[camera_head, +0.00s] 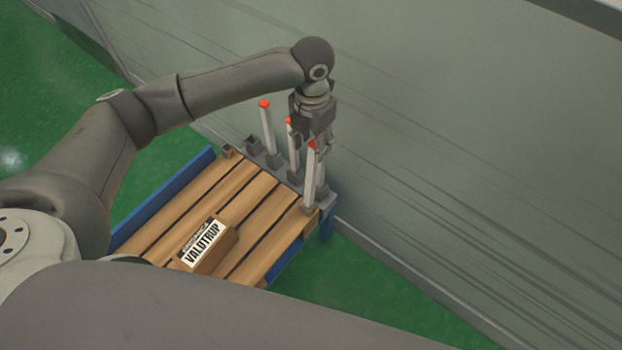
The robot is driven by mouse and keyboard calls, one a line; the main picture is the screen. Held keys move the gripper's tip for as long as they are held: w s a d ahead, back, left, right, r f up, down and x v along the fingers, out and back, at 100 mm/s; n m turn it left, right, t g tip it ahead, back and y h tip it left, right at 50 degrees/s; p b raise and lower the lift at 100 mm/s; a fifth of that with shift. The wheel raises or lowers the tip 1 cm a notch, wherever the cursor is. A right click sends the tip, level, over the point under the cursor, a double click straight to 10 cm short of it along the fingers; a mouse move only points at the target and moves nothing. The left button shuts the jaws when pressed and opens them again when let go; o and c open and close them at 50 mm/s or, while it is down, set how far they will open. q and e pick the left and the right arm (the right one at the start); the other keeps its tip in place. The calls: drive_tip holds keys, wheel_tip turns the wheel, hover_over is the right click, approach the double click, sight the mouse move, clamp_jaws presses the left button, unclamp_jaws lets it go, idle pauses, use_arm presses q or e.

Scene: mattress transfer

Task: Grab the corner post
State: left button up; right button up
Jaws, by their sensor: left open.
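Three pale upright posts with orange-red tips stand in grey sockets along the far edge of a slatted wooden pallet. They are the left post (267,130), the middle post (294,155) and the near right post (309,180), which stands at the pallet's right corner. My left gripper (322,150) points down from above, open, close beside the upper part of the near right post. In this view the post partly overlaps the gripper, and I cannot tell whether they touch. My right gripper is out of view.
A cardboard box (208,246) with a "VALOTRUP" label lies on the pallet (240,212). A blue frame (170,195) runs under the pallet. A grey wall (450,140) rises close behind the posts. Green floor (365,290) is clear at the lower right.

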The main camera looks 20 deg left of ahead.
sight(311, 153)
use_arm(q)
wheel_tip(311, 153, down, 5)
drive_tip(key=shift+a+p, duration=0.1)
drive_tip(key=shift+p, duration=0.2)
drive_tip(key=shift+w, duration=0.1)
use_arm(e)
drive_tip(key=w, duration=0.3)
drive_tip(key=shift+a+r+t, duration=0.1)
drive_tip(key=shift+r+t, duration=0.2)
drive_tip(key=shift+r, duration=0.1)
use_arm(q)
drive_tip(key=c, duration=0.8)
clamp_jaws()
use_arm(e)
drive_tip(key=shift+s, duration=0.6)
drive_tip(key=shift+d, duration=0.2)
